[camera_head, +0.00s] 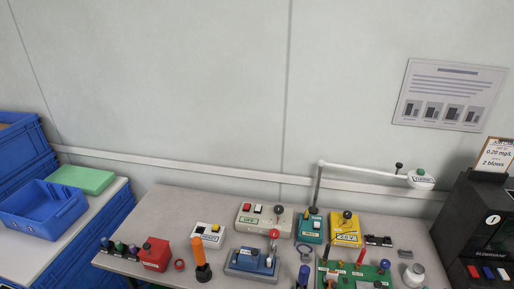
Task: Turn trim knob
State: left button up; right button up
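No label reading "trim" is legible, so I cannot tell which knob is the trim knob. A small white box (208,241) also has a small dark and yellow control on top. A blue unit (244,267) carries a red ball-topped lever (273,234). A green board (343,281) with red and orange upright handles is cut by the bottom edge. Neither of my grippers is in view.
The grey table (178,206) is crowded at the front and clear along its back left. A red box (154,254) and an upright orange handle (199,250) stand left. A white swing arm (365,170) overhangs right. A black machine (484,225) stands far right, blue bins (42,204) far left.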

aim_at(384, 264)
jog(key=z, duration=1.2)
